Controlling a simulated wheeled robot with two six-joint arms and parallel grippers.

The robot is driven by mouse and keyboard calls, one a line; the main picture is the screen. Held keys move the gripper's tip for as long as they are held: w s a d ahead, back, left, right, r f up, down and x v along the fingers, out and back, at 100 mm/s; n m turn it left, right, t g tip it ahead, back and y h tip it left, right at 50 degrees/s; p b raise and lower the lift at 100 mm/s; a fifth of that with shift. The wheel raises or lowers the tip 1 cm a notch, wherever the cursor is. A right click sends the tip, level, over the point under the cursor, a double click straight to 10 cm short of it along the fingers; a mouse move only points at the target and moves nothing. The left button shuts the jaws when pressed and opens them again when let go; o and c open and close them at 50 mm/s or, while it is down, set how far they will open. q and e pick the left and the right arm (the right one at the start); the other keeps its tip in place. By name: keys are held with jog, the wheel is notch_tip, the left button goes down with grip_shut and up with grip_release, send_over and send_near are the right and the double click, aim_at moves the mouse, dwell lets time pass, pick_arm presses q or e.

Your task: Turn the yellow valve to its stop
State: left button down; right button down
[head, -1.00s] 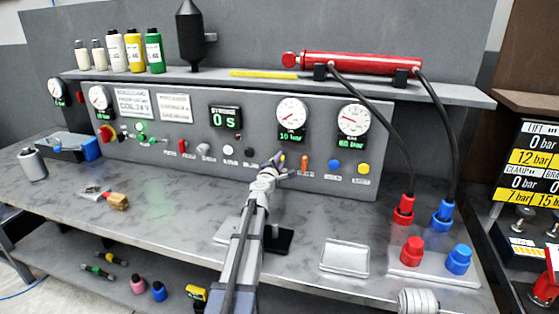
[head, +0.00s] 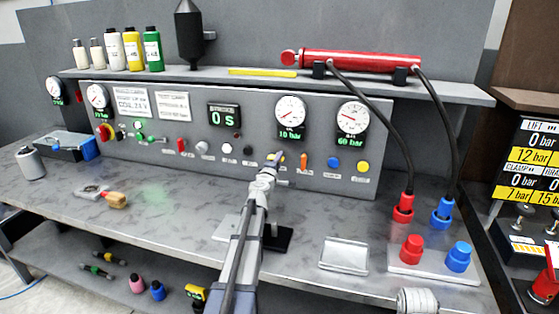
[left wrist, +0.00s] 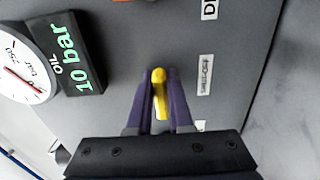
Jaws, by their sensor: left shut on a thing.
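The yellow valve (left wrist: 159,92) shows in the left wrist view as a yellow handle on the grey panel, lying between the two purple fingers. My left gripper (left wrist: 160,95) is shut on it, one finger on each side. In the head view my left gripper (head: 277,158) reaches the lower part of the panel, below the 10 bar gauge, and largely hides the valve there. The valve's base and its stop cannot be made out. My right gripper is not in view.
The grey panel (head: 255,165) carries gauges (head: 290,111), an orange handle (head: 304,160) just right of my gripper, and blue (head: 333,163) and yellow (head: 363,167) knobs. A silver tray (head: 344,255) and red and blue hose couplings (head: 403,207) stand on the bench to the right.

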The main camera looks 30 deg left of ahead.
pick_arm(q)
jog(key=c, duration=0.8)
grip_release()
jog(key=v, duration=0.8)
jog(key=shift+a, duration=0.1)
jog(key=shift+f, duration=0.1)
